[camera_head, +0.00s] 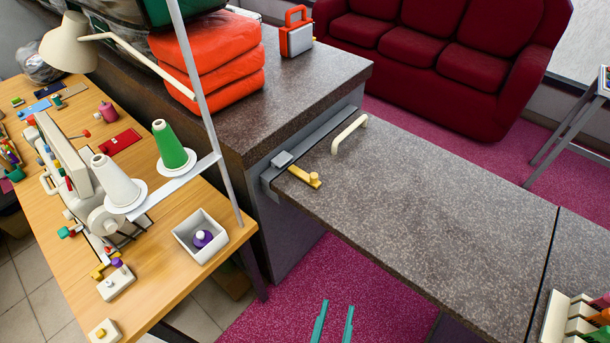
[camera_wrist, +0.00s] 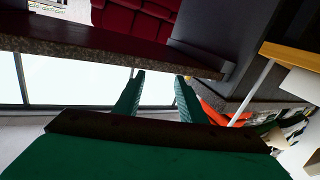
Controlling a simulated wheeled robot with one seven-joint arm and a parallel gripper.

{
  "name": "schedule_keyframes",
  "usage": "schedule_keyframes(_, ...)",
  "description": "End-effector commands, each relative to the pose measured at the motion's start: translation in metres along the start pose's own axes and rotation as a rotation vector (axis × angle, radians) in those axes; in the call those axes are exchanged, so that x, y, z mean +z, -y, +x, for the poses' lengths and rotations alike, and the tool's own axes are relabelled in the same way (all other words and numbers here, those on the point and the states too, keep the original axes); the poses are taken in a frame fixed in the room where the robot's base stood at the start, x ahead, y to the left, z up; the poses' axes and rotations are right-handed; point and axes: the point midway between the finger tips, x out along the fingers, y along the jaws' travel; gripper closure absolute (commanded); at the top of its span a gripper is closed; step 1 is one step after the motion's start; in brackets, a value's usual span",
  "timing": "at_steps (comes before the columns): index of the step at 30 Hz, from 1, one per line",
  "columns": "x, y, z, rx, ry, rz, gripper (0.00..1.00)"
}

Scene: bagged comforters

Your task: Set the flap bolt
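The brass flap bolt (camera_head: 305,177) lies at the left end of the counter flap (camera_head: 430,208), with a round knob at its right end. Its other end lies close to a grey block (camera_head: 282,159) on the metal strip along the fixed counter's edge; I cannot tell whether it enters the block. A cream handle (camera_head: 349,133) stands on the flap behind the bolt. The flap lies level, bridging from the fixed counter. My gripper (camera_head: 334,322) shows as two green fingers, apart and empty, below the flap's front edge. In the wrist view the open fingers (camera_wrist: 158,95) point toward a counter edge (camera_wrist: 110,48).
The fixed counter (camera_head: 300,85) carries bagged orange comforters (camera_head: 215,70) and an orange-and-white box (camera_head: 297,35). A sewing table (camera_head: 170,270) with thread cones and a thin metal pole stands at left. A rack (camera_head: 575,318) sits at lower right. The flap's middle is clear.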

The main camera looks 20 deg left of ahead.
Motion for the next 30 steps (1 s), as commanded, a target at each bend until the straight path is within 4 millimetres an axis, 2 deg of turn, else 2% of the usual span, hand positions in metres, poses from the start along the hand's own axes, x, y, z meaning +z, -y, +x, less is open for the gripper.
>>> schedule_keyframes(1, -0.008, 0.002, 0.020, -0.005, -0.039, -0.018, 0.63)
schedule_keyframes(5, -0.029, 0.006, 0.064, -0.012, -0.118, -0.068, 0.63)
schedule_keyframes(10, -0.064, 0.013, 0.120, -0.013, -0.220, -0.126, 0.63)
schedule_keyframes(14, -0.076, 0.025, 0.165, -0.035, -0.237, -0.110, 0.63)
schedule_keyframes(21, -0.103, 0.060, 0.247, -0.122, -0.229, -0.045, 0.63)
schedule_keyframes(27, -0.133, 0.094, 0.300, -0.210, -0.222, -0.007, 0.63)
schedule_keyframes(29, -0.129, 0.105, 0.312, -0.250, -0.189, 0.022, 0.63)
schedule_keyframes(30, -0.119, 0.113, 0.318, -0.283, -0.152, 0.053, 0.63)
